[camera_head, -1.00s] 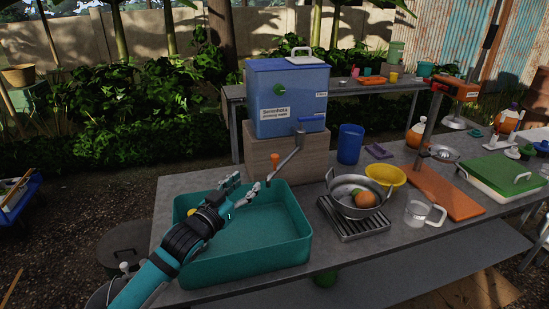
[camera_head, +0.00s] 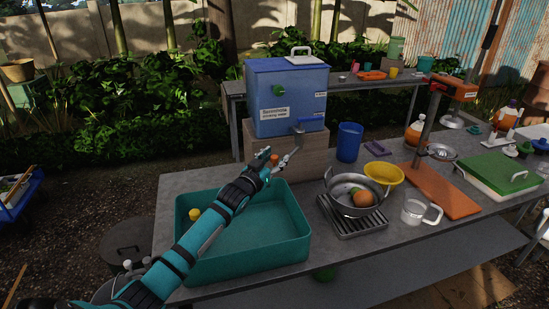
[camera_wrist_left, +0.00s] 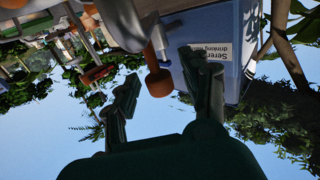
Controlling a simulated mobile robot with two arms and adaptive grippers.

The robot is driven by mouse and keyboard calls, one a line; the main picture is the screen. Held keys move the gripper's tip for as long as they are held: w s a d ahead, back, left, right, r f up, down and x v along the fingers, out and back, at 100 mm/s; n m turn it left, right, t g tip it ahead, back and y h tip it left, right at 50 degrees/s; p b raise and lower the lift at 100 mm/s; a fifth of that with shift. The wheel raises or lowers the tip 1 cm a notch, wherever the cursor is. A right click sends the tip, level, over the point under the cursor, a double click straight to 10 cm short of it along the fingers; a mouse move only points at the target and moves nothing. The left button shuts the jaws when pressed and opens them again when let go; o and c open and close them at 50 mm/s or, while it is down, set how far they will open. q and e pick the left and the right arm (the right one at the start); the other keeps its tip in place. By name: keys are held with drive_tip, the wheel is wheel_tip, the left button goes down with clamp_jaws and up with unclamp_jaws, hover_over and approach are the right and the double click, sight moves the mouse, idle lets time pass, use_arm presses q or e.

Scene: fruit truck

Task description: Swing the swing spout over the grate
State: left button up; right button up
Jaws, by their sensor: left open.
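The swing spout (camera_head: 291,157) is a grey pipe below the blue drinking-water dispenser (camera_head: 287,100), pointing down and left towards the teal basin. Its orange knob (camera_head: 274,159) also shows in the left wrist view (camera_wrist_left: 159,83). My left gripper (camera_head: 267,160) is at the knob. In the left wrist view its open fingers (camera_wrist_left: 160,70) stand on either side of the knob; contact is unclear. The metal grate (camera_head: 349,226) lies on the table to the right of the basin. A metal pot (camera_head: 347,205) holding fruit stands on it. My right gripper is out of view.
The teal basin (camera_head: 296,246) lies under my left arm, with a small yellow item at its left side. A blue cup (camera_head: 349,142), yellow bowl (camera_head: 385,174), glass mug (camera_head: 420,212) and orange board (camera_head: 458,205) stand around the pot.

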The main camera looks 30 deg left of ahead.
use_arm(q)
drive_tip(key=shift+c, duration=0.2)
drive_tip(key=c, duration=0.9)
clamp_jaws()
drive_tip(key=shift+w+f, duration=0.2)
